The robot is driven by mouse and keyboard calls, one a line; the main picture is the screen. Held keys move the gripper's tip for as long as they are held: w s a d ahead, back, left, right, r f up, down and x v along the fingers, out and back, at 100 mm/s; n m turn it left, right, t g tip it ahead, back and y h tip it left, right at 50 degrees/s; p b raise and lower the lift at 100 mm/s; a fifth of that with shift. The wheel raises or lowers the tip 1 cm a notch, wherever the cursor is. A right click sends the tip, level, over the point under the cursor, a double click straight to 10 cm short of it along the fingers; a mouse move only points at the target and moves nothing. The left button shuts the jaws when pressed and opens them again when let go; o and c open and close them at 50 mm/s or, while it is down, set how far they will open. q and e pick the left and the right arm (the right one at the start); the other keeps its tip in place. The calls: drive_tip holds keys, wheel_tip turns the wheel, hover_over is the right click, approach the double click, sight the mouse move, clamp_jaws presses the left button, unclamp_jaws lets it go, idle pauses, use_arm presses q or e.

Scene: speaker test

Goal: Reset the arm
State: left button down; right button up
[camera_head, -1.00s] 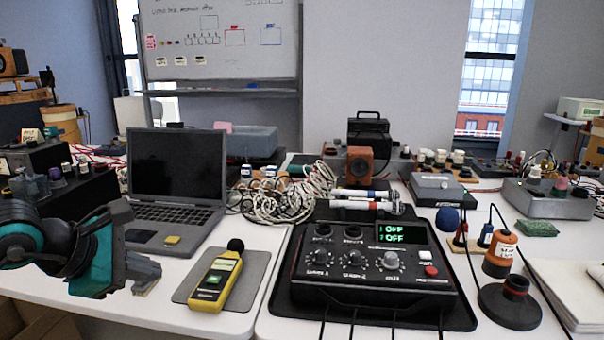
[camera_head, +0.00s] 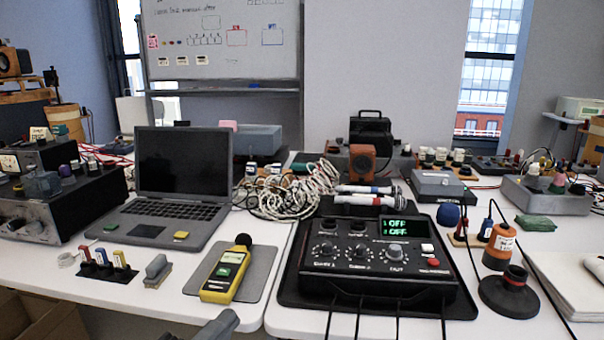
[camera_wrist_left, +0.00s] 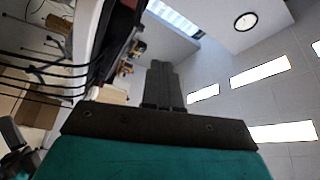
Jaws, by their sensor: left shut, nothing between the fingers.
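Only a grey tip of my left gripper (camera_head: 212,326) shows, at the bottom edge of the head view, below the sound level meter and in front of the table. In the left wrist view its fingers (camera_wrist_left: 162,85) are together and empty, tilted up toward the ceiling and window. The rest of my left arm is out of the head view.
A yellow sound level meter (camera_head: 223,278) lies on a grey mat near the table's front edge. A black control box (camera_head: 375,275) with dials stands to its right.

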use_arm(q)
drive_tip(key=s+a+f+n+g+y, duration=0.1)
drive_tip(key=s+f+n+g+y, duration=0.25)
drive_tip(key=s+f+n, duration=0.45)
drive_tip(key=s+a+f+n+g+y, duration=0.25)
drive_tip(key=s+f+n+y, duration=0.2)
drive_tip(key=f+n, duration=0.7)
wheel_tip(320, 180, up, 10)
drive_tip(key=a+m+p, duration=0.2)
drive_tip(key=p, duration=1.3)
drive_tip(key=shift+s+a+r+y+p, duration=0.15)
drive_tip(key=shift+s+r+y+p, duration=0.05)
drive_tip(key=shift+s+y+p, duration=0.15)
use_arm(e)
drive_tip(key=s+d+r, duration=0.1)
drive_tip(key=d+r, duration=0.2)
drive_tip(key=r, duration=0.8)
drive_tip(key=shift+s+r+h, duration=0.15)
drive_tip(key=shift+s+h, duration=0.15)
drive_tip(key=shift+h, duration=0.1)
drive_tip(key=shift+d, duration=0.1)
use_arm(q)
drive_tip(key=shift+a, duration=0.1)
